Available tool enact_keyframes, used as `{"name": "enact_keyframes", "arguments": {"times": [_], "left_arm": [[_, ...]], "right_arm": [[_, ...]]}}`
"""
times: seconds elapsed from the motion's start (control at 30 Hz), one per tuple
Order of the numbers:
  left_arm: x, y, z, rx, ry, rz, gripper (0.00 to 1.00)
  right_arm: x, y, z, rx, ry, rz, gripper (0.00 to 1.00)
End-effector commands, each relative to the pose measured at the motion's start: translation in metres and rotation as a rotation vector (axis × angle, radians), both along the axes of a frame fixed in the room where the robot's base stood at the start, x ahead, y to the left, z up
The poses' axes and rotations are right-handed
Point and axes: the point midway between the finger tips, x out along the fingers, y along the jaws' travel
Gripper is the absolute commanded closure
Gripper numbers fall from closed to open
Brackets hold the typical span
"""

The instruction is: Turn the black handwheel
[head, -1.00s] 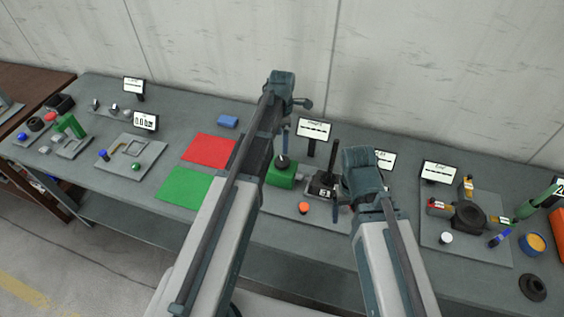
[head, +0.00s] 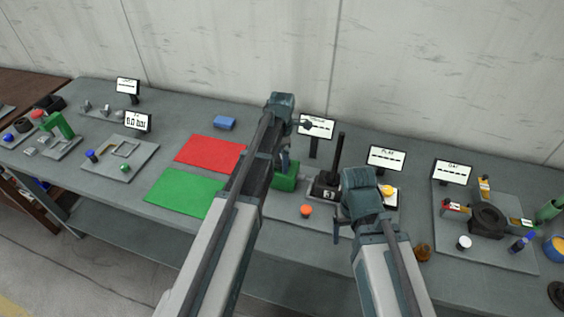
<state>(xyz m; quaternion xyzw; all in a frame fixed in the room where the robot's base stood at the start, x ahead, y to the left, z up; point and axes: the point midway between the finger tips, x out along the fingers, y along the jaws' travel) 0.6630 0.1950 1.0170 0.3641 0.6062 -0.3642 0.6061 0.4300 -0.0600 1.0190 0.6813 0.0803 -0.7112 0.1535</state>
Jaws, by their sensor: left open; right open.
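A black round part (head: 487,220), which may be the handwheel, sits on the grey plate at the right in the head view; I cannot tell for sure that it is the one named. A green block (head: 286,178) stands on the middle plate, and its top is hidden by my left gripper. My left gripper (head: 284,160) hangs over this block, open, with its fingers partly hidden by its own arm. My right gripper (head: 337,232) is open at the front right of the middle plate, largely hidden by its wrist. Neither seems to hold anything.
A dark upright lever (head: 338,155) stands on a black base between the grippers. An orange button (head: 306,211) is on the middle plate. Red (head: 212,153) and green (head: 184,193) mats lie flat to the left. Small signs stand along the back, before the wall.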

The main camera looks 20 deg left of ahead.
Motion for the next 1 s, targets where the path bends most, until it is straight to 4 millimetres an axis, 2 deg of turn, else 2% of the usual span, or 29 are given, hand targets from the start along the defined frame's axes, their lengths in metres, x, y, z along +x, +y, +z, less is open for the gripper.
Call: {"name": "enact_keyframes", "arguments": {"times": [0.2, 0.6, 0.67, 1.0], "left_arm": [[0.0000, 0.0000, 0.0006, 0.000, 0.000, 0.000, 0.02], [0.0000, 0.0000, 0.0006, 0.000, 0.000, 0.000, 0.74], [0.0000, 0.0001, 0.0006, 0.000, 0.000, 0.000, 0.83], [0.0001, 0.0000, 0.0005, 0.000, 0.000, -0.073, 0.83]], "right_arm": [[0.0000, 0.0000, 0.0006, 0.000, 0.000, 0.000, 0.19], [0.0000, 0.0000, 0.0006, 0.000, 0.000, 0.000, 0.19], [0.0000, 0.0000, 0.0006, 0.000, 0.000, 0.000, 0.19], [0.0000, 0.0000, 0.0005, 0.000, 0.000, 0.000, 0.19]]}}
